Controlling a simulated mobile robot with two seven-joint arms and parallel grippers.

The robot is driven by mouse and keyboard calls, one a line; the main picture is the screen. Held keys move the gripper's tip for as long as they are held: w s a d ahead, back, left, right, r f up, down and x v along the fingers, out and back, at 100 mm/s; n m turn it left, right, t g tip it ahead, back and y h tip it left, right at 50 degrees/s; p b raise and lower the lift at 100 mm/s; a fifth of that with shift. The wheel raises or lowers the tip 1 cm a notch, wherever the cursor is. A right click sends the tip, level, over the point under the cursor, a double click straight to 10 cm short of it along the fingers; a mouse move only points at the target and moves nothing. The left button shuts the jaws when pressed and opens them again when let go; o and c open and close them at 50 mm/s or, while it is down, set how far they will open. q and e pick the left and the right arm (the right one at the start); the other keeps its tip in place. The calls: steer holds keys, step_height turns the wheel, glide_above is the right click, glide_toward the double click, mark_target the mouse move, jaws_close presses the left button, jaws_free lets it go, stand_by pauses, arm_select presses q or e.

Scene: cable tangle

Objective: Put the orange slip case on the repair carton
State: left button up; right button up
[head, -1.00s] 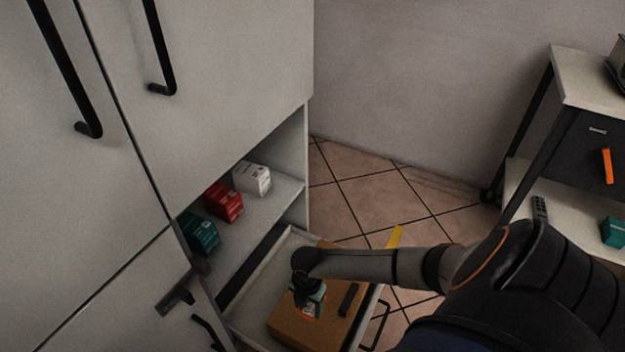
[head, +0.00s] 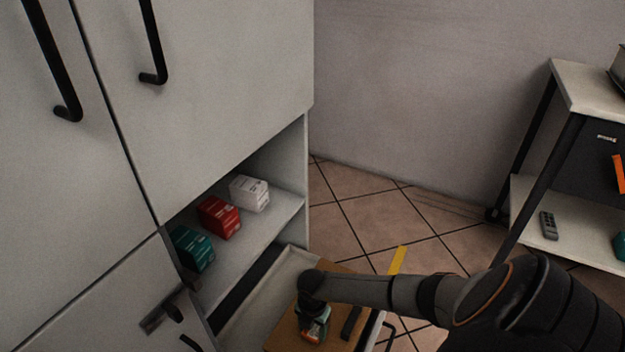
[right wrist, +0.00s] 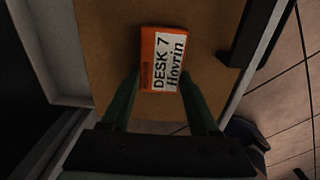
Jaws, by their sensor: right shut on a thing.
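The orange slip case (right wrist: 148,60) has a white label reading "DESK 7 Hovrin" and lies between the fingers of my right gripper (right wrist: 160,82) in the right wrist view. My right gripper (head: 314,325) also shows in the head view, shut on the case, over the brown repair carton (head: 283,338). The carton's flat top (right wrist: 105,55) is behind the case in the right wrist view. I cannot tell whether the case touches it. My left gripper is not in view.
The carton sits in an open pale drawer (head: 238,330). A dark bar (head: 352,322) lies at its right side. White (head: 249,193), red (head: 219,217) and teal (head: 193,248) boxes stand on the shelf. A trolley (head: 590,95) stands at right; tiled floor lies between.

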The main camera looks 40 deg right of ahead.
steer(key=shift+f, duration=0.2)
steer(key=o, duration=1.3)
steer(key=shift+r, duration=0.1)
steer(key=shift+o, duration=0.2)
